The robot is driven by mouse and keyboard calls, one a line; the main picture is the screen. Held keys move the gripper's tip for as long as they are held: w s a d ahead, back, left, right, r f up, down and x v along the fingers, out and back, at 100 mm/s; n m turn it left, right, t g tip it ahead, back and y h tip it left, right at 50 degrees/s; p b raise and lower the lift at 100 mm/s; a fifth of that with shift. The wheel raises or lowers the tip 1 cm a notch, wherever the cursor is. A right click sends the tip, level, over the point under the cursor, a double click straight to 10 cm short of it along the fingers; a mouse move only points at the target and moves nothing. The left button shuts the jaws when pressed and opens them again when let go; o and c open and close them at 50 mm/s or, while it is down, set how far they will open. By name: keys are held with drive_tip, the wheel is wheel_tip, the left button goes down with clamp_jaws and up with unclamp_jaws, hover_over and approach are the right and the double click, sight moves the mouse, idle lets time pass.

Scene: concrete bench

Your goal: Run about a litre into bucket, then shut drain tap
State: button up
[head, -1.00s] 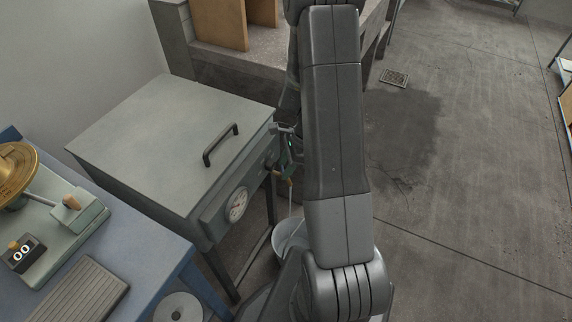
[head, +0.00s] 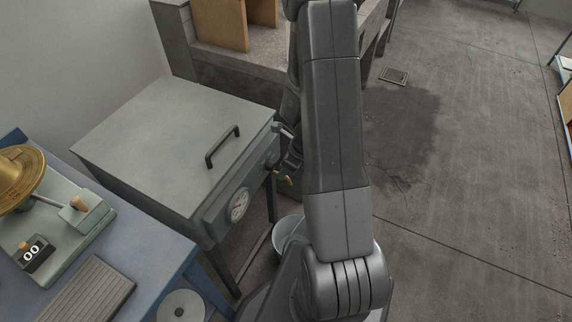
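The grey tank (head: 165,145) stands on legs at left centre, with a round dial gauge (head: 239,204) on its front. A small brass drain tap (head: 283,178) sticks out low on the front, at its right. The pale bucket (head: 286,236) is on the floor below the tap, partly hidden by my arm; its water level cannot be seen. No stream shows between tap and bucket. My gripper (head: 286,146) is just above and beside the tap, partly hidden behind my arm. Its fingers look apart, with nothing visible between them.
A blue bench (head: 130,255) at lower left holds a device with a brass disc (head: 20,175). A concrete bench (head: 265,50) stands behind the tank. The floor at right is open, with a dark patch (head: 405,130) and a drain grate (head: 394,76).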

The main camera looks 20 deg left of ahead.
drive_tip(key=shift+m, duration=0.4)
drive_tip(key=o, duration=0.7)
drive_tip(key=p+v, duration=0.4)
drive_tip(key=v, duration=1)
drive_tip(key=shift+s, duration=0.3)
drive_tip(key=shift+f, duration=0.15)
